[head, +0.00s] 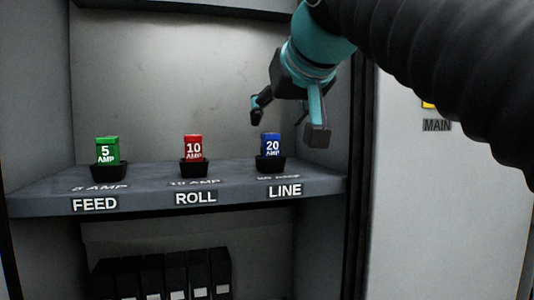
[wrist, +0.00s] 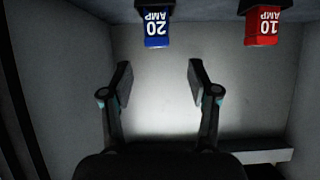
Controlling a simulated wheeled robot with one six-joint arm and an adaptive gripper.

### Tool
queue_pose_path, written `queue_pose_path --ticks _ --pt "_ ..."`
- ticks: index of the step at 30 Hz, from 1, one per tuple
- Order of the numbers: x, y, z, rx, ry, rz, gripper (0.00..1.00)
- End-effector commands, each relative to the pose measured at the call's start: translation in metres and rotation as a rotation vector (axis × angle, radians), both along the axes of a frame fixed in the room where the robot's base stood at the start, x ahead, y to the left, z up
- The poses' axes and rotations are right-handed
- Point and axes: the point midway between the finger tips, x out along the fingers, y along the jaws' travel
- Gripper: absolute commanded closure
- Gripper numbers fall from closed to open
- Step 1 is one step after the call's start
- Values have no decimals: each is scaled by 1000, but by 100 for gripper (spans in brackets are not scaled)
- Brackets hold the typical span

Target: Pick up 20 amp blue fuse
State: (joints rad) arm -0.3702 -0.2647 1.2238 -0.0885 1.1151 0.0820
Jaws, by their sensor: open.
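The blue 20 amp fuse (head: 270,146) stands upright in a black holder above the LINE label, at the right of the shelf. My gripper (head: 285,122) is open and empty, above the shelf near the blue fuse and apart from it. In the wrist view the blue fuse (wrist: 156,28) appears upside down at the top, beyond the open fingers (wrist: 158,80) and roughly in line with the gap between them. Nothing hides the front of the fuse in the head view.
A red 10 amp fuse (head: 193,148) and a green 5 amp fuse (head: 107,151) stand in holders to the left on the same shelf (head: 143,203). The cabinet's right wall (head: 352,150) is close to my gripper. Black upright items (head: 160,272) stand below.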

Motion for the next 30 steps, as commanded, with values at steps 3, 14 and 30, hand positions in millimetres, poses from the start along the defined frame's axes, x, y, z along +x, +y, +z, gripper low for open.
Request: queue_pose_path --ticks 3,14,30 --pt "10 3 -6 0 0 0 40" --pt "36 7 -29 0 2 -1 40" --pt "55 12 -38 0 0 0 57"
